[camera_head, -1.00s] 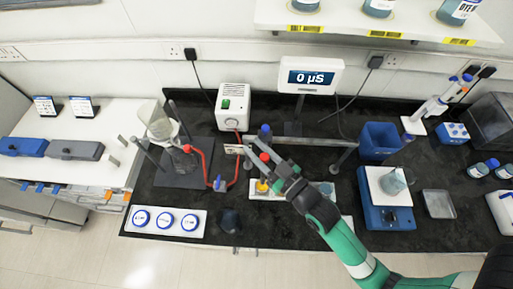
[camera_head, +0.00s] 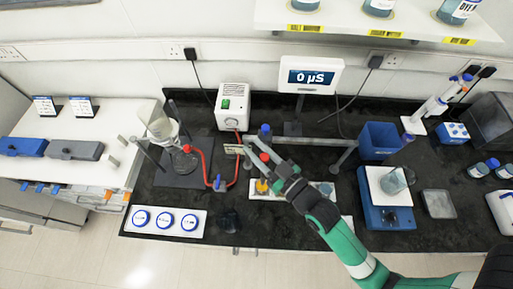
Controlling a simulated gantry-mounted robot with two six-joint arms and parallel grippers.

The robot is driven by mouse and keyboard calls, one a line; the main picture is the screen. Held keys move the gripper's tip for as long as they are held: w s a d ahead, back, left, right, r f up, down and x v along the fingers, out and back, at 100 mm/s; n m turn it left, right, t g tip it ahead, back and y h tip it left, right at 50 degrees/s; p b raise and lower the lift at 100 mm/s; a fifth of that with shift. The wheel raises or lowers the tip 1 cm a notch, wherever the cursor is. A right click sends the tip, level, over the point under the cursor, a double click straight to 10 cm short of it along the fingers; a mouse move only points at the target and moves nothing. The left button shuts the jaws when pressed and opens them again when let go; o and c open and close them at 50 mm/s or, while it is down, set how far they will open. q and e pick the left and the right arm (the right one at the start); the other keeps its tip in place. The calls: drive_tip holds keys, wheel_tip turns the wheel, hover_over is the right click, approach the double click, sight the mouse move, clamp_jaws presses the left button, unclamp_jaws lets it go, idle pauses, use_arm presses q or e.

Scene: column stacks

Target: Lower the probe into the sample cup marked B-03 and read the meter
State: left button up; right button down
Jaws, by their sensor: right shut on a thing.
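The meter (camera_head: 310,76) stands at the back and its screen reads 0 µS. My right gripper (camera_head: 265,158) is above the white cup tray (camera_head: 290,197), shut on what looks like the probe (camera_head: 265,131), a slim piece with a blue top beside the horizontal bar. The probe's lower end is hidden by the fingers. A yellow cup (camera_head: 262,187) sits in the tray just below the gripper, and a blue-grey cup (camera_head: 326,188) sits towards its right end. The cups between are hidden by my arm. I cannot read any B-03 mark. My left gripper is not in view.
A metal bar (camera_head: 310,141) spans behind the tray. Right are a blue bin (camera_head: 380,141) and a blue balance (camera_head: 390,217) with a beaker. A white tray with round blue-ringed places (camera_head: 165,220) lies front left.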

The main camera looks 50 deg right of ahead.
wheel_tip(320, 180, down, 3)
drive_tip(key=shift+r+b, duration=0.1)
drive_tip(key=shift+b, duration=0.6)
drive_tip(key=c, duration=0.6)
unclamp_jaws()
drive_tip(key=s+a, duration=0.1)
drive_tip(key=s, duration=1)
drive_tip(key=shift+s+b, duration=0.3)
drive_tip(key=shift+c, duration=0.2)
